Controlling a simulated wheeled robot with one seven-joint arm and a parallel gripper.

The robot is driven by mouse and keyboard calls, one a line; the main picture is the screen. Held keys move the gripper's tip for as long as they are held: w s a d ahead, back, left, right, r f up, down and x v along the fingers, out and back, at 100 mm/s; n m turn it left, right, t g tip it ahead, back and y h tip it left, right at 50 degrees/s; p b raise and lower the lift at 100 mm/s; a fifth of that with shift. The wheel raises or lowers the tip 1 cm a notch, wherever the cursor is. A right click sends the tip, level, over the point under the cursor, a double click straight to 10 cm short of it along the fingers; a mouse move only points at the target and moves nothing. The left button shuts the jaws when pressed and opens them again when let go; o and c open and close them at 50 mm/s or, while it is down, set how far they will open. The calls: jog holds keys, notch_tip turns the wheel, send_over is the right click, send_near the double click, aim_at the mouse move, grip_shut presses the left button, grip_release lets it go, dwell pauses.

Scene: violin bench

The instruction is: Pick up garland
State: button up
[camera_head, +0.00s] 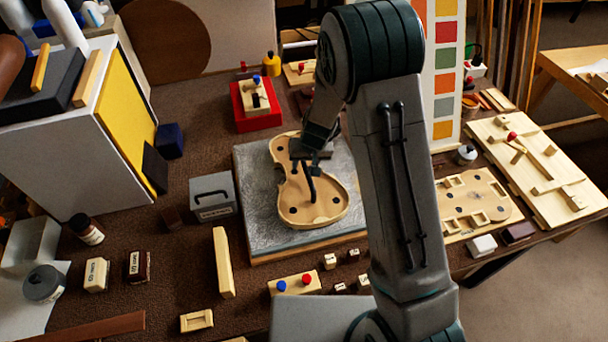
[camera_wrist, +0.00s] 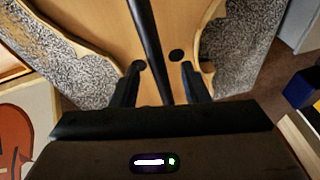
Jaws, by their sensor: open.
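The garland (camera_head: 325,208) appears to be the violin-shaped wooden piece with a pale raised rim. It lies flat on a grey-topped board (camera_head: 258,232) in the head view, and its rim also shows in the wrist view (camera_wrist: 207,20). My gripper (camera_head: 306,170) is open over its middle, fingers pointing down. A dark rod-like shape (camera_wrist: 148,40) runs between the fingers in the wrist view, and dark round spots show beside the fingertips. Nothing is visibly gripped. I cannot tell whether the fingers touch the wood. My arm hides part of the garland's upper right.
A grey box (camera_head: 212,196) stands close left of the board. A red block (camera_head: 256,112) with small pieces on it stands behind. A pale wooden stick (camera_head: 223,262) and small blocks lie in front. A wooden template (camera_head: 478,203) lies right of my arm.

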jog(key=shift+c, duration=0.3)
grip_shut()
dwell(1.1)
